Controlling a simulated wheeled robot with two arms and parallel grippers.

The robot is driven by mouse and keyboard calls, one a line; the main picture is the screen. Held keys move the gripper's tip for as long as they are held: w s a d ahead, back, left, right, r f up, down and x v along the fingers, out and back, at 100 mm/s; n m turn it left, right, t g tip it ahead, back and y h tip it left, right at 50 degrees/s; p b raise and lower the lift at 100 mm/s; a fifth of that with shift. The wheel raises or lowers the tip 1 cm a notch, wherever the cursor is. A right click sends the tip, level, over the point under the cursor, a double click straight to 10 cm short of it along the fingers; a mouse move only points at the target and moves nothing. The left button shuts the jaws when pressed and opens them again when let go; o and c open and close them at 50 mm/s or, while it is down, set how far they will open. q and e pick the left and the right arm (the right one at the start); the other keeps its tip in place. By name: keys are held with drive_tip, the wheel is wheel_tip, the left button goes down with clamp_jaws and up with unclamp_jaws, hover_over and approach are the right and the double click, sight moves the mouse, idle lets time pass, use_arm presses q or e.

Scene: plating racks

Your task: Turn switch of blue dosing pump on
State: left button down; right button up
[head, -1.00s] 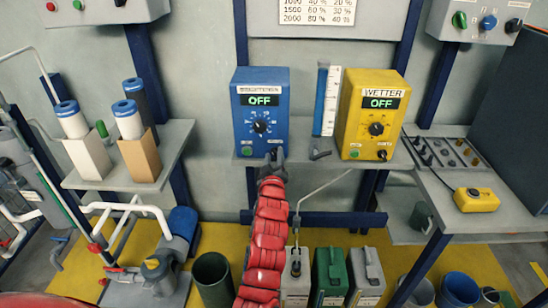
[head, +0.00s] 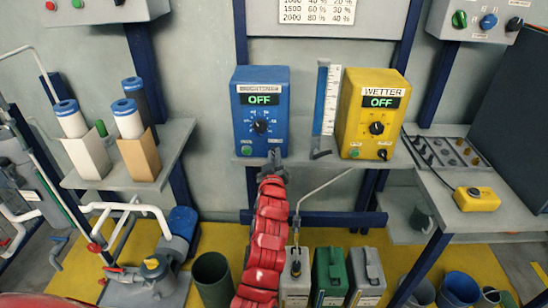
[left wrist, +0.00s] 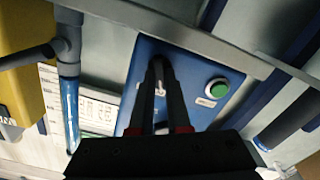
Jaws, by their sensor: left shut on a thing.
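The blue dosing pump (head: 261,108) stands on the grey shelf, left of the yellow one. Its green display reads OFF, and a dial sits below it. My left gripper (head: 276,158), on the red-sleeved arm, is at the lower right of the pump's front. In the left wrist view the two dark fingers (left wrist: 158,68) are close together against the blue face, beside a green button (left wrist: 217,89). The gripper is shut on the pump's switch, which the fingers hide. My right gripper is out of view.
The yellow WETTER pump (head: 371,115) stands to the right, its display also OFF. A measuring tube (head: 326,98) stands between the pumps, close to my gripper. Canisters (head: 330,277) stand on the floor below the grey shelf (head: 330,163).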

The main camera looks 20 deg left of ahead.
use_arm(q)
drive_tip(key=shift+w+d+m+p, duration=0.1)
drive_tip(key=shift+d+m+p, duration=0.1)
drive_tip(key=shift+m, duration=2.75)
drive_tip(key=shift+d+m+p, duration=0.1)
drive_tip(key=shift+m+p, duration=0.1)
drive_tip(key=shift+m, duration=2.75)
drive_tip(key=shift+f, duration=0.1)
drive_tip(key=c, duration=0.9)
unclamp_jaws()
